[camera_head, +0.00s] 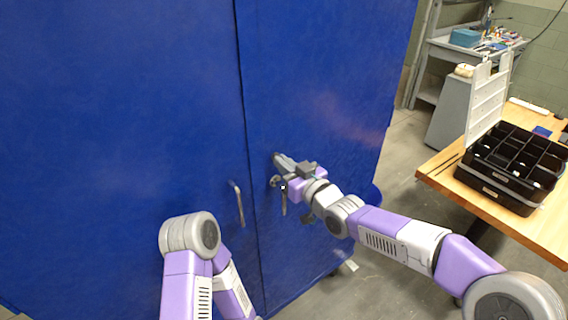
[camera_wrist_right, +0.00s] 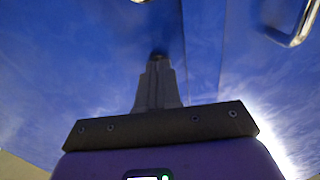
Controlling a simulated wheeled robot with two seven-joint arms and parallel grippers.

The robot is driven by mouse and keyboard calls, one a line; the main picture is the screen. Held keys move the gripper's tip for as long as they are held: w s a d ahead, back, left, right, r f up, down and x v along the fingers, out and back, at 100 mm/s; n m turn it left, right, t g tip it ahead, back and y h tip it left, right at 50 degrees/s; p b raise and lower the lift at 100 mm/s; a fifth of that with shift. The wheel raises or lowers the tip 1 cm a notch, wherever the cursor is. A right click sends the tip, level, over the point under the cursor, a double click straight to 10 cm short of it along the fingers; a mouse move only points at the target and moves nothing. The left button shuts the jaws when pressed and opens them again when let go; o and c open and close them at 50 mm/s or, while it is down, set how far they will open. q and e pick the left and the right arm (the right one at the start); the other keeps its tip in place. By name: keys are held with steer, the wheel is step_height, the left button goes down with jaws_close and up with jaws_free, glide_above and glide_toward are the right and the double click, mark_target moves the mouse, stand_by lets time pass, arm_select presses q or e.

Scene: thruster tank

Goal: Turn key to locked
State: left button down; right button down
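The blue cabinet (camera_head: 130,120) has two doors that look closed along their seam. My right gripper (camera_head: 277,157) reaches the right door just above its handle (camera_head: 284,203). In the right wrist view its fingers (camera_wrist_right: 157,62) are close together, with their tips at a small dark piece (camera_wrist_right: 158,53) on the door. This piece appears to be the key, mostly hidden by the fingers, and its turn angle cannot be made out. My left arm bends at the lower left, and its gripper is not in view.
The left door's handle (camera_head: 238,203) is across the seam, close to my left arm. A wooden table (camera_head: 445,178) with an open black toolbox (camera_head: 512,165) stands at the right. A workbench (camera_head: 450,48) is behind it. Some grey floor is free between cabinet and table.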

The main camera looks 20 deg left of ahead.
steer(key=c, duration=1.3)
jaws_free()
steer(key=shift+c, duration=0.2)
steer(key=v, duration=0.7)
steer(key=shift+s+d+p, duration=0.2)
steer(key=shift+d+p, duration=0.05)
steer(key=shift+p, duration=0.1)
